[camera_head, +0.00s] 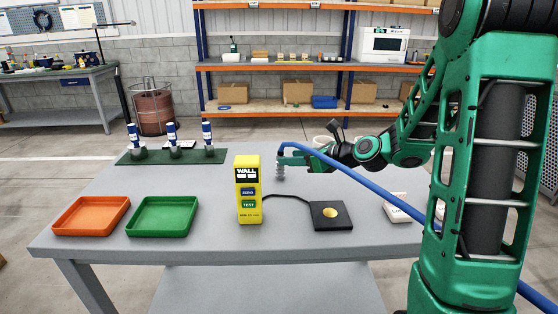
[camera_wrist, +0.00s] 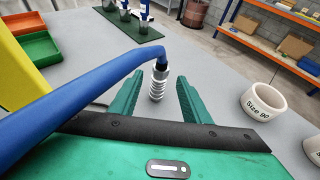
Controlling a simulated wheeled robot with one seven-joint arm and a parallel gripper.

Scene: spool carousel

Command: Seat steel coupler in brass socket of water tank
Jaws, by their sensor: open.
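The steel coupler (camera_wrist: 158,84) is a ribbed silver piece on the end of a blue hose (camera_wrist: 100,90). In the head view the coupler (camera_head: 281,172) hangs below the bend of the hose (camera_head: 375,183) near the middle of the table. My gripper (camera_wrist: 157,92) is open, with its green fingers on either side of the coupler in the wrist view. Whether they touch it I cannot tell. In the head view my gripper (camera_head: 298,158) reaches in from the right, just beside the hose bend. I cannot make out a brass socket or water tank.
A yellow WALL device (camera_head: 248,190) is cabled to a black pad (camera_head: 322,222) with a yellow disc. Orange (camera_head: 90,216) and green (camera_head: 162,216) trays lie left. Blue-topped items stand on a green mat (camera_head: 190,157). A white Size 90 ring (camera_wrist: 262,101) lies to the right.

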